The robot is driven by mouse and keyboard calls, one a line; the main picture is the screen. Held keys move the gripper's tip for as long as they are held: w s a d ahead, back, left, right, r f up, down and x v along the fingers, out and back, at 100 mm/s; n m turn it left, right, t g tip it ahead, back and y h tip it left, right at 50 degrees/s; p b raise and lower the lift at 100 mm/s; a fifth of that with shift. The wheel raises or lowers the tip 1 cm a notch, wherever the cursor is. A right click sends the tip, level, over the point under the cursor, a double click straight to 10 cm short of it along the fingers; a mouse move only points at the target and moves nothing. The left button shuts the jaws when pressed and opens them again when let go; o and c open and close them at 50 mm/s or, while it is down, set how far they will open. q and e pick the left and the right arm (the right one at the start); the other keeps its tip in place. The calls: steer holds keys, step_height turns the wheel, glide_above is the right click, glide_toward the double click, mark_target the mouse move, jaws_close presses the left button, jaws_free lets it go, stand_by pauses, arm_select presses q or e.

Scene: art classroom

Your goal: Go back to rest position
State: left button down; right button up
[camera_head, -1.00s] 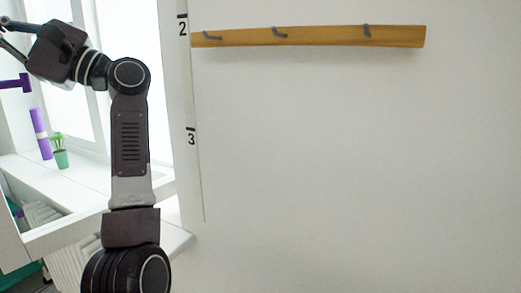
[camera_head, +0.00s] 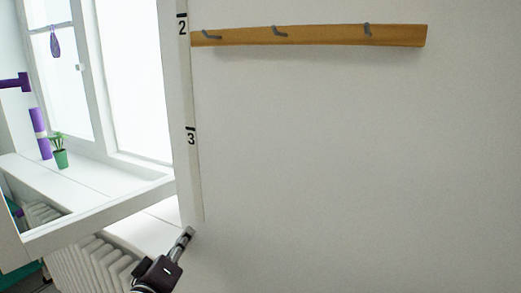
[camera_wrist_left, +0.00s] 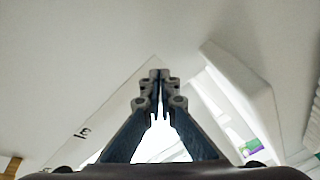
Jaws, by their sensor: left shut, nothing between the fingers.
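My left gripper (camera_head: 185,238) shows at the bottom of the head view, below the window ledge and in front of the wall. It points up and to the right. In the left wrist view its two fingers (camera_wrist_left: 159,76) meet at the tips, and nothing is between them. Most of my left arm is below the frame. My right gripper is in neither view.
A wooden rail (camera_head: 320,35) with hooks is on the white wall (camera_head: 330,160). At left are a window ledge (camera_head: 95,220), a green potted plant (camera_head: 60,157), a purple cylinder (camera_head: 40,133) and a radiator (camera_head: 90,268). The space before the wall looks clear.

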arm_select(q)
steer(key=s+f+m+g+y, duration=0.1)
steer(key=s+f+m+g, duration=0.6)
steer(key=s+f, duration=1.15)
steer(key=s+a+f+m+g+y, duration=0.1)
steer(key=s+f+g, duration=0.35)
steer(key=s, duration=0.45)
steer(key=s+a+f+m+g+y, duration=0.1)
steer(key=s+f+m+g, duration=0.15)
steer(key=s+f, duration=0.45)
steer(key=s+f+g, duration=0.1)
steer(key=s+f, duration=0.1)
steer(key=f, duration=0.9)
steer(key=s+f+g, duration=0.1)
steer(key=s+f, duration=0.1)
steer(key=f, duration=1)
steer(key=s+a+f, duration=0.3)
steer(key=s+f, duration=1.4)
steer(key=shift+s+f+g, duration=0.25)
steer(key=shift+s+g, duration=0.15)
